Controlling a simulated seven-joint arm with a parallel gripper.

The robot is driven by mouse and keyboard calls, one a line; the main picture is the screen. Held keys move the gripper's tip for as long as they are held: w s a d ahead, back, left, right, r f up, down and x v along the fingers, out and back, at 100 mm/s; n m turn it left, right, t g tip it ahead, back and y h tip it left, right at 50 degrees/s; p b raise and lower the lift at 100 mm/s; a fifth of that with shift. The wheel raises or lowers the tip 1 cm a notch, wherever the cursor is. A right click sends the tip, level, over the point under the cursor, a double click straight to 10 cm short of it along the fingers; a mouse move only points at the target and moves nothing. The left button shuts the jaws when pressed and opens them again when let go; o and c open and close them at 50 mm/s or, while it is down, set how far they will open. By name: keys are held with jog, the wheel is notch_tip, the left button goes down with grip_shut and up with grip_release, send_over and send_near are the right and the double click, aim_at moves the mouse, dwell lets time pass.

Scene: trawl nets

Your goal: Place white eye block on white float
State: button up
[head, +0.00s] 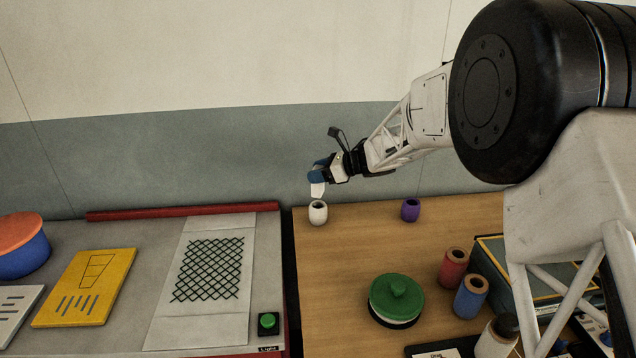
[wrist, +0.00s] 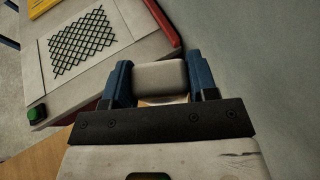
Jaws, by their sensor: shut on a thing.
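My gripper (head: 318,176) is shut on a white block (head: 318,189), the white eye block. In the wrist view the block (wrist: 160,75) sits between the two blue fingers of the gripper (wrist: 161,80). In the head view the block is just above the white float (head: 318,212), a small rounded cylinder with a dark opening, standing upright at the left back of the wooden table. In the wrist view the float is mostly hidden behind the block.
A purple float (head: 410,210) stands to the right at the back. Red (head: 453,268) and blue (head: 470,297) floats and a green lidded pot (head: 396,298) stand nearer. A grey bench (head: 130,240) with a mesh sheet (head: 211,268) and green button (head: 268,321) lies left.

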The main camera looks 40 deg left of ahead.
jog(key=shift+f, duration=1.75)
jog(key=shift+f, duration=0.1)
jog(key=o, duration=1)
jog(key=v, duration=1.2)
